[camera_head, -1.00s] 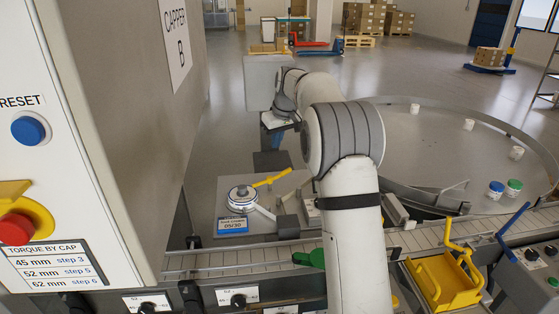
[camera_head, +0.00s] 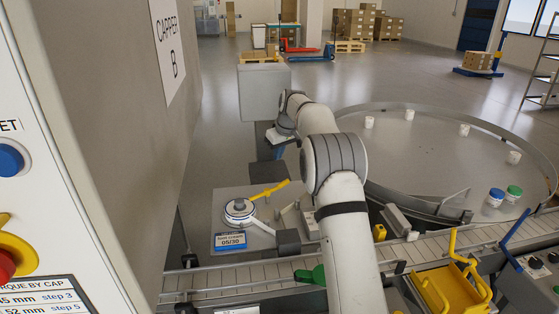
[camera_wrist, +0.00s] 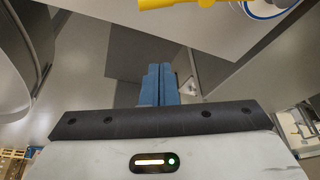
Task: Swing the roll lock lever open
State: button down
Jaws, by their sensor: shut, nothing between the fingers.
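A yellow lever (camera_head: 270,190) sticks out up and to the right from a round white-and-blue device (camera_head: 240,211) on a grey plate. I cannot tell from a label whether it is the roll lock lever. In the wrist view, a yellow lever (camera_wrist: 182,3) and part of a blue-and-white round part (camera_wrist: 264,7) are cut off by the top edge. My gripper (camera_head: 278,152) hangs beyond the lever, apart from it, partly hidden by my own wrist. In the wrist view, its blue fingers (camera_wrist: 157,70) are together and empty.
The tall Capper B cabinet (camera_head: 110,120) stands at left. A conveyor (camera_head: 230,275) runs across the front. A round table (camera_head: 430,150) with several jars is at right. A yellow tray (camera_head: 448,292) with raised handles stands near the front right. A grey box (camera_head: 263,92) is behind my gripper.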

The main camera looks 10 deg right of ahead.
jog(key=p+x, duration=0.2)
jog(key=x, duration=0.6)
jog(key=shift+f, duration=0.15)
jog(key=s, duration=0.1)
jog(key=s+d, duration=0.1)
jog(key=shift+s+d, duration=0.15)
jog(key=shift+s, duration=0.2)
jog(key=shift+s+d+f, duration=0.2)
jog(key=shift+s+f, duration=0.1)
jog(key=shift+s, duration=0.1)
jog(key=shift+d, duration=0.15)
